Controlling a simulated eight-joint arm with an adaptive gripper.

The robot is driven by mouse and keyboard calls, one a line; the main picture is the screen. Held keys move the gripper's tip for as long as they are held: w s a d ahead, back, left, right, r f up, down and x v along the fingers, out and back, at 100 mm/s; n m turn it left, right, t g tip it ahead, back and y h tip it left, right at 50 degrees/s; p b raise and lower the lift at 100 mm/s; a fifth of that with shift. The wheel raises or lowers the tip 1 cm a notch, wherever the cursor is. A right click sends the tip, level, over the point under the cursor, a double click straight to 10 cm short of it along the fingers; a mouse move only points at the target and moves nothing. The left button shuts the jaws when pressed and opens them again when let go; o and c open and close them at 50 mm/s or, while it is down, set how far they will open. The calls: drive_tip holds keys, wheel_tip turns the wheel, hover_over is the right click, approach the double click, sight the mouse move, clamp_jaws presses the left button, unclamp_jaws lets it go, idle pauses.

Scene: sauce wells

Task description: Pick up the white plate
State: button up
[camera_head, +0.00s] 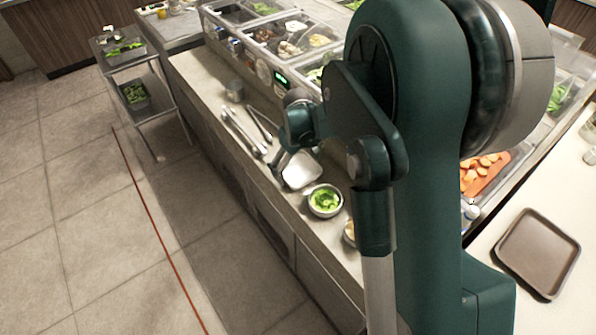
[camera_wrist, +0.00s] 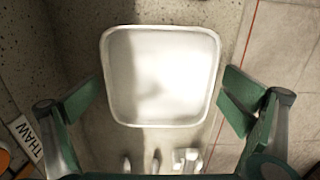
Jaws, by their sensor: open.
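The white plate (camera_head: 301,171) is a small square dish with rounded corners. It lies on the steel counter near its left edge. In the wrist view the plate (camera_wrist: 160,75) fills the upper middle and shows whole. My gripper (camera_head: 284,158) is over the far side of the plate, partly hidden by my own arm in the head view. In the wrist view my gripper (camera_wrist: 160,95) is open, with one green finger on each side of the plate. The fingers look clear of the rim, and nothing is held. The height above the plate is hard to tell.
A metal bowl of chopped greens (camera_head: 324,201) stands close to the plate. Food wells (camera_head: 290,35) line the counter's far side. A brown tray (camera_head: 538,254) is at right.

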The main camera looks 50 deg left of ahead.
sight(298, 172)
drive_tip(key=shift+c, duration=0.7)
drive_tip(key=c, duration=0.8)
drive_tip(key=shift+r, duration=0.1)
wheel_tip(298, 172, up, 18)
drive_tip(key=shift+r+p, duration=0.1)
drive_tip(key=shift+p, duration=1.05)
